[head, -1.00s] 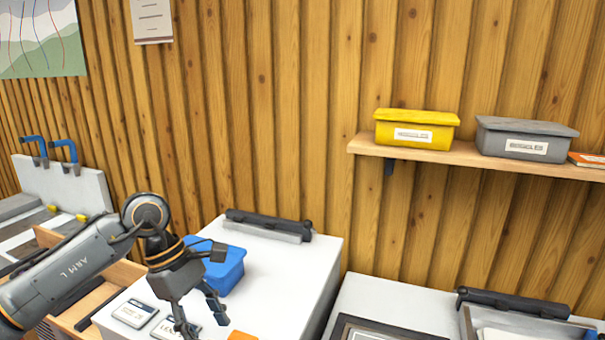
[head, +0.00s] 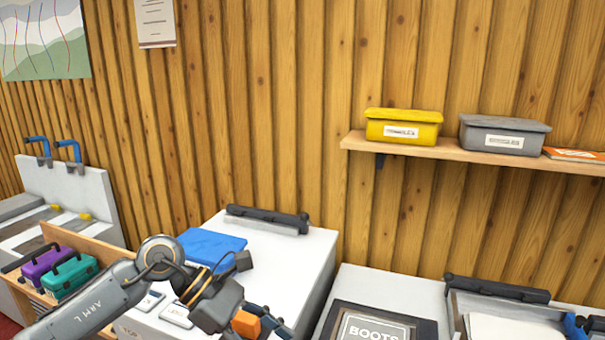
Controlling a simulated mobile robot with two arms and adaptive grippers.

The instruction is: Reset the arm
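My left arm comes in from the lower left. My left gripper (head: 260,333) hangs low over the front of the white bench top (head: 285,275). Its blue-tipped fingers look spread apart, partly cut off by the bottom edge. An orange object (head: 245,323) shows right by the fingers; I see no grip on it, and its lower part is hidden. Blue finger parts of my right gripper (head: 575,328) show at the lower right, in front of a grey tray; most of it is out of frame.
Purple (head: 45,262) and teal (head: 72,274) cases sit in a wooden compartment at left. A framed "BOOTS" board (head: 375,325) lies on the right bench. A shelf (head: 460,154) holds yellow (head: 403,127) and grey (head: 503,135) boxes.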

